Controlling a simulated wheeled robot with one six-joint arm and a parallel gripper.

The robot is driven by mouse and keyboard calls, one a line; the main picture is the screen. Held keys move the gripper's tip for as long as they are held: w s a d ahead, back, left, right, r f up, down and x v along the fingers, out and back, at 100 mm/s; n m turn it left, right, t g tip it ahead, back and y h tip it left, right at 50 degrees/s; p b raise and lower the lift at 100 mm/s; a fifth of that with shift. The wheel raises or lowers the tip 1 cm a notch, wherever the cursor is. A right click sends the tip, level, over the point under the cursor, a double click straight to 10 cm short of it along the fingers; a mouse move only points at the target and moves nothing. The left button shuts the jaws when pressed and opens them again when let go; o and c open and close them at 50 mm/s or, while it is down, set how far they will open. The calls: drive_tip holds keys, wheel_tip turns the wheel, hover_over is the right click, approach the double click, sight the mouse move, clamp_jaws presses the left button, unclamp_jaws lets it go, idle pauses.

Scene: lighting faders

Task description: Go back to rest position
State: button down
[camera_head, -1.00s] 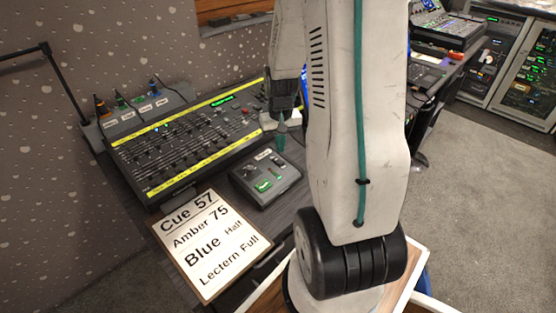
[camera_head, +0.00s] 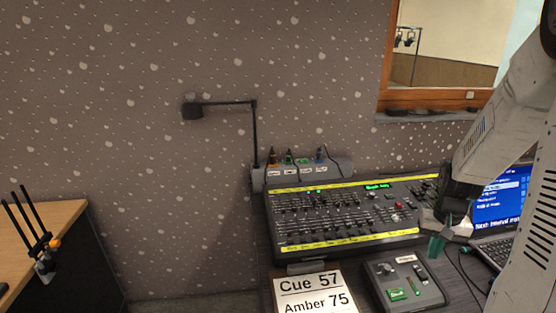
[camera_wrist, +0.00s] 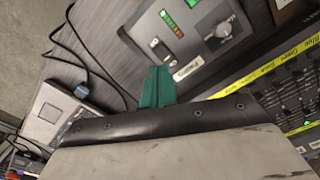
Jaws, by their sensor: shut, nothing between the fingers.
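My gripper (camera_head: 437,247) is shut and empty, with its green fingers together. In the head view it hangs at the right, in front of the lower right end of the fader console (camera_head: 350,215) and above the desk, between a small control box (camera_head: 404,283) and a laptop (camera_head: 500,205). In the wrist view the closed green fingers (camera_wrist: 157,87) point at the small control box (camera_wrist: 195,35), apart from it as far as I can tell. The console, with its yellow label strips, also shows in the wrist view (camera_wrist: 285,80).
A cue card (camera_head: 315,293) lies at the front of the desk. A row of coloured connectors (camera_head: 300,165) and a thin lamp (camera_head: 255,135) stand behind the console. A wooden table (camera_head: 55,222) with a rack is at far left. A window (camera_head: 440,50) is above right.

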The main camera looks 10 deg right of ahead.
drive_tip(key=s+a+r+n, duration=0.2)
drive_tip(key=s+a+r, duration=0.3)
drive_tip(key=a, duration=0.3)
drive_tip(key=s+a+r+n+t, duration=0.1)
drive_tip(key=s+a+r+n, duration=0.1)
drive_tip(key=s+a+r, duration=0.3)
drive_tip(key=s+a+r+n, duration=0.2)
drive_tip(key=s+a+r, duration=0.3)
drive_tip(key=a+r, duration=0.5)
drive_tip(key=shift+s+a+n, duration=0.3)
drive_tip(key=shift+a, duration=0.55)
drive_tip(key=w+d+f+m, duration=0.4)
drive_tip(key=w+d+m, duration=0.1)
drive_tip(key=d, duration=0.3)
drive_tip(key=w+d+f+m, duration=0.4)
drive_tip(key=w+d+m, duration=0.1)
drive_tip(key=d+m, duration=0.2)
drive_tip(key=w+d+f+m, duration=0.5)
drive_tip(key=d+m, duration=0.1)
drive_tip(key=d, duration=0.4)
drive_tip(key=shift+w+m+g, duration=0.25)
drive_tip(key=shift+m+g, duration=0.05)
drive_tip(key=shift+g, duration=0.1)
